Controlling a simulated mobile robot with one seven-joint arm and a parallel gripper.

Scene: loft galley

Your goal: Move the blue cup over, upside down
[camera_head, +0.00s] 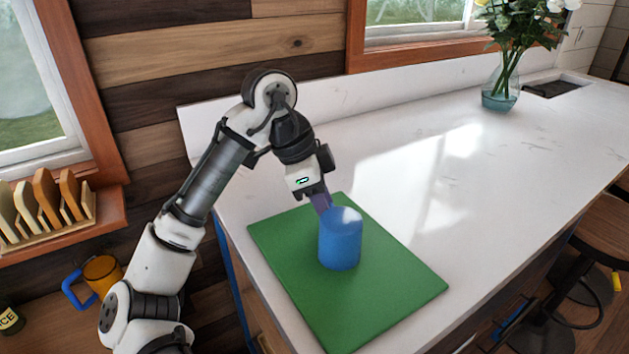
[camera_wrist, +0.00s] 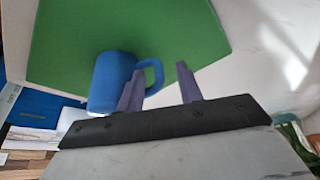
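The blue cup (camera_head: 340,240) stands on a green board (camera_head: 278,247) on the counter. Its top is partly sunlit, and I cannot tell whether that end is its mouth or its base. In the wrist view the cup (camera_wrist: 108,80) has its handle (camera_wrist: 156,74) towards the fingers. My gripper (camera_head: 321,201) is at the cup's far upper side, tilted down. In the wrist view my gripper (camera_wrist: 160,90) has its two purple fingers apart, with part of the handle showing between them. The left finger overlaps the cup in the picture; contact is unclear.
A glass vase with flowers (camera_head: 500,92) stands far back on the white counter (camera_head: 440,150). The counter right of the board is clear. A wooden rack (camera_head: 45,215) and an orange mug with a blue handle (camera_head: 102,272) are at the left. A stool (camera_head: 600,235) stands at the right.

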